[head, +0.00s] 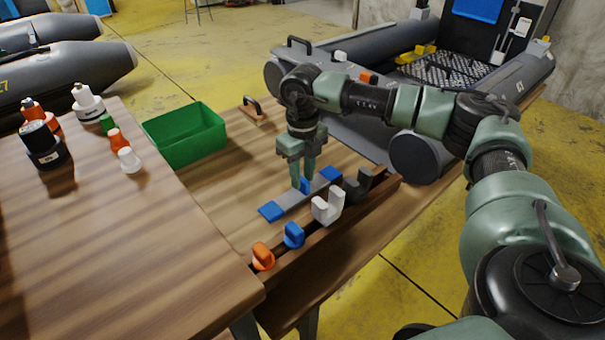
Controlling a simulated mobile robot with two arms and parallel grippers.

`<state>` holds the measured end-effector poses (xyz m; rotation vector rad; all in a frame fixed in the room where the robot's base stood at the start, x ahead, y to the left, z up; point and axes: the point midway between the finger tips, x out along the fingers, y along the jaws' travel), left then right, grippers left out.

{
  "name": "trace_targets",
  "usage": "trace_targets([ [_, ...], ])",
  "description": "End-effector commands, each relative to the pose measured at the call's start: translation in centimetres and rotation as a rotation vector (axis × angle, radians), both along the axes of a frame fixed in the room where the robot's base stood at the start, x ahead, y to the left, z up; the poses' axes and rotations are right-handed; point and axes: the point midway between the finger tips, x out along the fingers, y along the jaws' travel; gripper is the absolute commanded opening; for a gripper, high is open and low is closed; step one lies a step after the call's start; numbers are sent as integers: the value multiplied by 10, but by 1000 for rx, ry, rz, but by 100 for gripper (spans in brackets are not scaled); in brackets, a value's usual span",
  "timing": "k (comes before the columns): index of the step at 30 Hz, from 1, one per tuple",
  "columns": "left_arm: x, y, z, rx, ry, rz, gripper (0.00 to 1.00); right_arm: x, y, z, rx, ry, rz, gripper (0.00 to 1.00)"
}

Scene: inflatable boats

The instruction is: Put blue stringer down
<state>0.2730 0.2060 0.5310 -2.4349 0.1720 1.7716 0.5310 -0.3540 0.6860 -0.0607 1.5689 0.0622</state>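The blue stringer (271,211) looks like a long flat grey bar with blue ends and a small blue part in its middle. It lies at or just above the wooden table, behind the row of coloured clips; I cannot tell whether it touches the wood. My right gripper (303,186) points straight down at the middle of the bar. Its green fingers are close together on either side of the small blue part and appear shut on it. The fingertips partly hide that part. My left gripper is not in view.
A wooden rack (318,238) along the front edge holds orange, blue, white and dark grey clips. A green bin (186,134) stands at the left, near bottles on another table (110,240). A handled wooden tool (256,112) lies behind. A grey inflatable boat (425,155) is at the right.

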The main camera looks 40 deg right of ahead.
Motion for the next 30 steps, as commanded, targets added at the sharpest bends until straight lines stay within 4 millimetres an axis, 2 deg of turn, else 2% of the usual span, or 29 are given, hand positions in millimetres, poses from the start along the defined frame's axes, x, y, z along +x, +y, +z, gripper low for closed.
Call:
trace_targets([
  [9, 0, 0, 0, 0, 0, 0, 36, 0, 0, 1, 0, 0, 0, 38],
  [13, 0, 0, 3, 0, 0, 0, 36, 0, 0, 8, 0, -1, 0, 38],
  [18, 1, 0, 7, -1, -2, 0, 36, 1, 0, 38, 0, -4, 0, 38],
  [21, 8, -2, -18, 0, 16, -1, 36, 1, 0, 61, 0, -3, 0, 38],
  [24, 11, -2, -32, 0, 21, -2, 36, 1, 0, 83, 0, -3, 0, 38],
  [30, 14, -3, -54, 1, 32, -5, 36, 1, 0, 113, 0, -2, 0, 38],
])
